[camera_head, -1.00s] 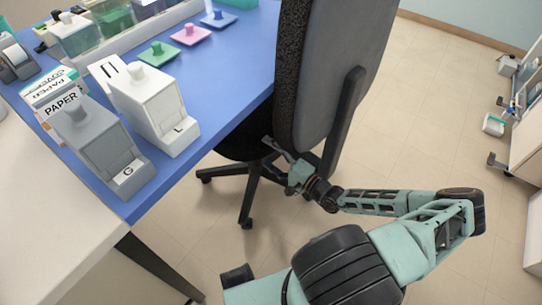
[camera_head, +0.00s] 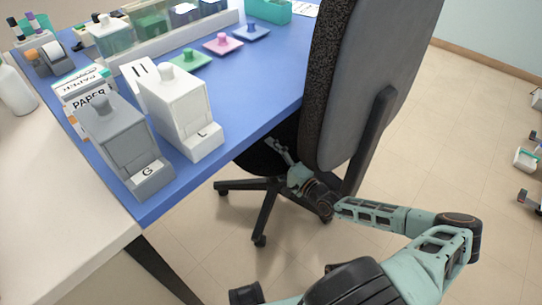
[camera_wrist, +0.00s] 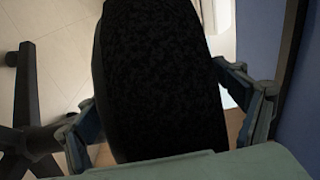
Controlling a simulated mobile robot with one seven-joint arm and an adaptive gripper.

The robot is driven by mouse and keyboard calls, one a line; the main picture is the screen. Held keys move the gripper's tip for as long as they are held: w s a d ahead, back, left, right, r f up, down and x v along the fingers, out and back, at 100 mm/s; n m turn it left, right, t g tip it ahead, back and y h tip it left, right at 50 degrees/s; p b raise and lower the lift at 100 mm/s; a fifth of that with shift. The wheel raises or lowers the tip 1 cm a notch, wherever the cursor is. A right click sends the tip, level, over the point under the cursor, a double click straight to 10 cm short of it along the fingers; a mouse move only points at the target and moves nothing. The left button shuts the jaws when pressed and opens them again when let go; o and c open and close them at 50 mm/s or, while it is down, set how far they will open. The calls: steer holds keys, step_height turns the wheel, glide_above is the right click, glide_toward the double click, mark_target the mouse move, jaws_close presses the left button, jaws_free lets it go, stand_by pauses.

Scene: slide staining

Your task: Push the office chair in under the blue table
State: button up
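The office chair (camera_head: 369,80) has a dark grey backrest and stands at the right edge of the blue table (camera_head: 262,105). Its black seat is partly hidden by the backrest and tabletop, and its base (camera_head: 262,205) is on the floor partly below the table edge. My gripper (camera_head: 283,158) is low beside the backrest at seat height. In the wrist view my gripper's fingers (camera_wrist: 165,100) are spread wide, one on each side of a black padded part of the chair (camera_wrist: 155,60). Whether both fingers touch it is not clear.
A grey box (camera_head: 120,150) and a white box (camera_head: 182,115) stand near the table's front edge. Green, pink and blue small lids (camera_head: 222,43) lie behind them. A table leg (camera_head: 160,270) is at the near corner. Open tiled floor (camera_head: 470,130) lies to the right.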

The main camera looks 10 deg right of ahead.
steer(key=c, duration=2)
